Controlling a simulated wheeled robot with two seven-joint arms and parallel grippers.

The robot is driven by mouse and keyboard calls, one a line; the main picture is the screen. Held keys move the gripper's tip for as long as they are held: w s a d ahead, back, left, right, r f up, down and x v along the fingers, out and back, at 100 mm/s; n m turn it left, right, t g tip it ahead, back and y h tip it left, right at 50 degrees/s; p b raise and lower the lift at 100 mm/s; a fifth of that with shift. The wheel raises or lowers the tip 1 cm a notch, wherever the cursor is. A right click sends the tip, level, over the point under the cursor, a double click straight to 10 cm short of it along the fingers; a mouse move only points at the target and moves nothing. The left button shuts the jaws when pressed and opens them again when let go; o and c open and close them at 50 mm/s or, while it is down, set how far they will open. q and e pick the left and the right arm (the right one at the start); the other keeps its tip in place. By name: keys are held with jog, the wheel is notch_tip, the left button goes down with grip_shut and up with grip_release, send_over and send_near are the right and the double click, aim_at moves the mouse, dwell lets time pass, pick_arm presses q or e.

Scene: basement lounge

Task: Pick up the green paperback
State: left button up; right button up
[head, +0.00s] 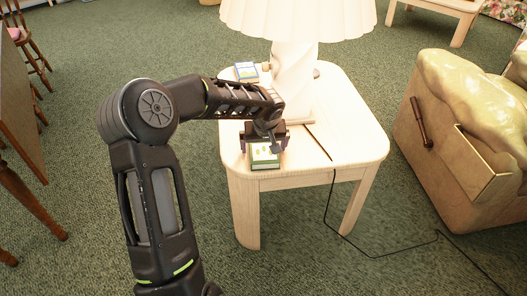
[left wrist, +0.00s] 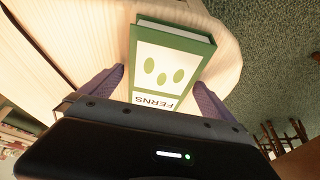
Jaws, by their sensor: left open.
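The green paperback (head: 265,157) lies flat near the front left edge of the pale wooden side table. In the left wrist view the green paperback (left wrist: 172,62) shows a pale cover with green ovals and the word FERNS. My left gripper (head: 264,146) is above the table at the book. In the left wrist view its two purple-grey fingers (left wrist: 158,92) are apart, one on each side of the book's near end. I cannot tell whether they touch it. The near end of the book is partly hidden by the gripper body. My right gripper is not in view.
The side table (head: 355,140) also holds a white lamp (head: 295,80) behind the gripper and another book (head: 246,72) at the back left. A dark cord (head: 330,205) hangs off the front to the floor. An armchair (head: 455,150) stands to the right.

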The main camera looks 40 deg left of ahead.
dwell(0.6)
pick_arm(q)
jog(key=shift+r, duration=0.1)
jog(key=c, duration=1.5)
